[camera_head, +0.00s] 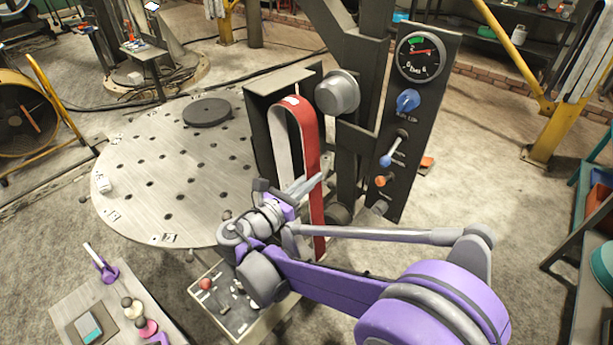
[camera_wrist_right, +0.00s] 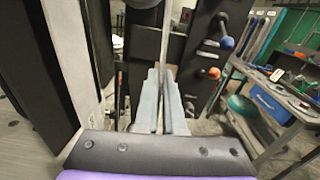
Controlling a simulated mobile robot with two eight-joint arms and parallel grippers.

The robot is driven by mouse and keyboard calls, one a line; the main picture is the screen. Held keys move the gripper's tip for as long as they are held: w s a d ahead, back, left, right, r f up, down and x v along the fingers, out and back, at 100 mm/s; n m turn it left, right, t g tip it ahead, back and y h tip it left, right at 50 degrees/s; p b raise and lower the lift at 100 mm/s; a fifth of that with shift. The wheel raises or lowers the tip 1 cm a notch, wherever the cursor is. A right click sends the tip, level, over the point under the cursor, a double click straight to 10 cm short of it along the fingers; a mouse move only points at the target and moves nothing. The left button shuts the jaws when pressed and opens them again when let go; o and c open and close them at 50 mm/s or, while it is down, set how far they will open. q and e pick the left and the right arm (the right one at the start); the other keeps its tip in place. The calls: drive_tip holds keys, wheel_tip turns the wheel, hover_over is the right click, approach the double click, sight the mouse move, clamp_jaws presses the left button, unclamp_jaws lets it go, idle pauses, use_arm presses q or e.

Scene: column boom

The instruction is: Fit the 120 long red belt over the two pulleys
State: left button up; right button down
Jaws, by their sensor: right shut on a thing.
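The red belt (camera_head: 312,150) is a tall narrow loop with a pale inner face and a white label near its top bend. It stands upright, left of the grey upper pulley (camera_head: 338,93) in the head view and not around it. A dark round part (camera_head: 340,213) low on the column may be the lower pulley; my arm partly hides that area. My right gripper (camera_head: 305,186) is shut on the belt at about mid-height. In the right wrist view, the fingers (camera_wrist_right: 160,100) pinch the belt (camera_wrist_right: 164,45), seen edge-on. The belt's lower end is partly hidden. My left gripper is not in view.
A dark panel with a gauge (camera_head: 421,57), blue knob (camera_head: 408,101) and lever (camera_head: 392,150) stands right of the pulleys. A dark housing (camera_head: 262,115) stands just left of the belt. A round perforated table (camera_head: 140,185) lies further left.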

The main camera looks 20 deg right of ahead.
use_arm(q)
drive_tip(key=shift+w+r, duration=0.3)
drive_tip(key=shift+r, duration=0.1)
use_arm(e)
drive_tip(key=x, duration=1.4)
drive_tip(key=shift+w+d, duration=0.2)
drive_tip(key=shift+w, duration=0.1)
idle(0.5)
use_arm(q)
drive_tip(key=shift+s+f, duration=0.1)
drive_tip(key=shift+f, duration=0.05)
use_arm(e)
drive_tip(key=shift+w+d, duration=0.1)
drive_tip(key=shift+d, duration=0.05)
idle(0.6)
drive_tip(key=c, duration=0.6)
unclamp_jaws()
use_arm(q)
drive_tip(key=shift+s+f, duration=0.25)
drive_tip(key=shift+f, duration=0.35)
use_arm(e)
drive_tip(key=shift+v, duration=3.55)
